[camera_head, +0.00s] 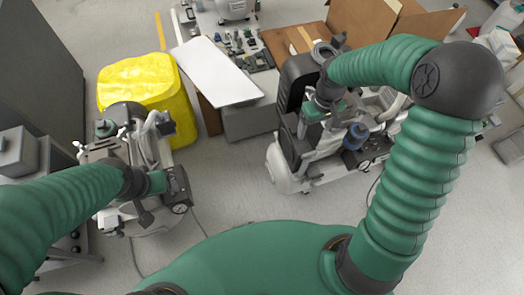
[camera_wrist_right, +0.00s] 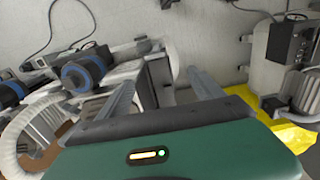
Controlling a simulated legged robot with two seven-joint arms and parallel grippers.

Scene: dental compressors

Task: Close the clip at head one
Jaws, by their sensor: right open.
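My right gripper (camera_head: 302,128) is over the right-hand compressor (camera_head: 290,170), its fingers pointing down at the machine's upper part. In the right wrist view my right gripper (camera_wrist_right: 160,88) is open, its two grey fingers apart. Pale grey compressor parts show between and behind them. I cannot make out the clip or tell which head is one. My left gripper (camera_head: 168,184) is at the left compressor (camera_head: 150,215); its fingers are too unclear to read.
A yellow covered bin (camera_head: 140,82) stands behind the left compressor. A white board (camera_head: 215,72) and a table with small parts (camera_head: 245,50) are at the back. A cardboard box (camera_head: 365,18) is behind the right compressor. Clear floor lies between the machines.

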